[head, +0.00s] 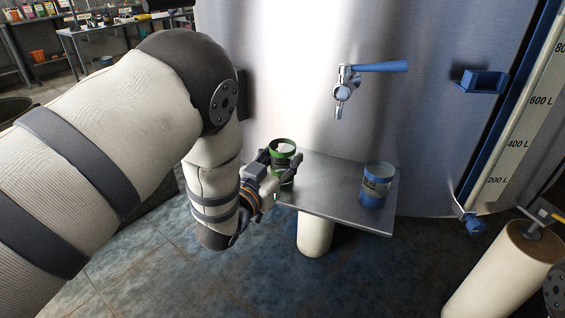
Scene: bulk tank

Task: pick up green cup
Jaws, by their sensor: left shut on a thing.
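The green cup (283,148) is at the left end of the metal shelf, with a green rim and a dark band round its body. My left gripper (281,172) is shut on the green cup, its fingers around the cup's sides. The cup looks upright. The gripper partly hides its lower part, and I cannot tell whether its base touches the shelf. My right gripper is not in view.
A blue cup (376,186) stands on the right of the metal shelf (335,192). A tap with a blue handle (372,67) juts from the steel tank (290,60) above the shelf. A blue bracket (482,81) sticks out at right. The shelf's middle is clear.

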